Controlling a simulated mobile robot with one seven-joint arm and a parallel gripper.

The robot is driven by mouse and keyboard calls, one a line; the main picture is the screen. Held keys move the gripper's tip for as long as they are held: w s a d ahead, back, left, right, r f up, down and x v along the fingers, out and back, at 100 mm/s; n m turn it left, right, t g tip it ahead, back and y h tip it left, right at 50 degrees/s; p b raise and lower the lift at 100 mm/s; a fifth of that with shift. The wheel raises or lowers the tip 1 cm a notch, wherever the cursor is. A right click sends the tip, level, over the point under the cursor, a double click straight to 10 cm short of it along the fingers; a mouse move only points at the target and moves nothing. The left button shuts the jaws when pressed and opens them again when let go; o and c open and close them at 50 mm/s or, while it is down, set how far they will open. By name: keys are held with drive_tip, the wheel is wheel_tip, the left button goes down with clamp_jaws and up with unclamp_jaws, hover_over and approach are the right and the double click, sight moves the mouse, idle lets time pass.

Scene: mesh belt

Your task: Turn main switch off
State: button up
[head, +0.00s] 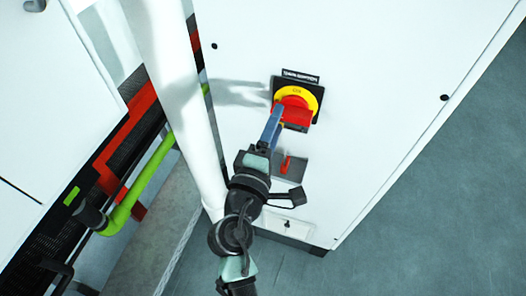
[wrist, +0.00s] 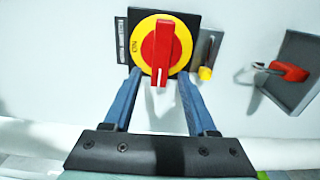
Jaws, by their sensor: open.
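The main switch (head: 293,108) is a red rotary handle on a yellow disc and black square plate, on the white cabinet front. In the wrist view the red handle (wrist: 164,50) points up and down, with its slotted end toward my gripper. My gripper (wrist: 160,78) has its two blue fingers open, one on each side of the handle's lower end. A gap shows between each finger and the handle. In the head view my gripper (head: 276,112) reaches the switch's left side, and the arm partly covers the cabinet below.
A grey bracket (wrist: 296,68) with a red-handled part (wrist: 288,70) stands out from the cabinet beside the switch. A small yellow part (wrist: 205,73) sits nearer the plate. A white column (head: 172,80) and a green pipe (head: 135,195) are left of my arm. Open floor (head: 450,200) lies right.

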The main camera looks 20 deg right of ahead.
drive_tip(key=b+v, duration=0.2)
drive_tip(key=v, duration=0.8)
drive_tip(key=shift+s+a+b, duration=0.25)
drive_tip(key=shift+s+b, duration=0.05)
